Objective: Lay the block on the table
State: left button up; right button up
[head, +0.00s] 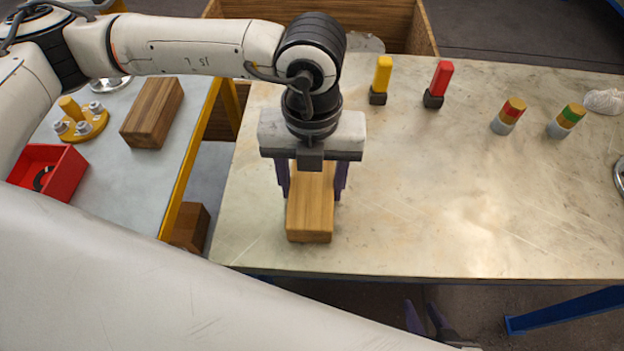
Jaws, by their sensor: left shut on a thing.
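A wooden block (310,218) is between the purple fingers of my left gripper (312,185), which is shut on it from above. The block is long side toward me, over the left front part of the pale stone-topped table (450,190). I cannot tell whether its underside touches the tabletop. The gripper body hides the block's far end. My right gripper (425,318) shows at the bottom, beyond the table's front edge and lower down, with its fingers apart and nothing seen between them.
Yellow (382,76) and red (439,80) handled pieces stand at the back, with two banded cylinders (509,116) (566,121) to their right. The left table (110,175) carries another wooden block (152,113), a yellow flange (82,122) and a red bin (48,168). The table's middle is clear.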

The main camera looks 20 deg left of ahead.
aim_at(312, 183)
pick_arm(q)
jog(key=shift+f, duration=0.25)
jog(key=o, duration=1.2)
jog(key=shift+r, duration=0.1)
jog(key=shift+o, duration=0.2)
jog(key=shift+r, duration=0.1)
notch_tip(312, 183, up, 12)
jog(key=shift+r, duration=0.15)
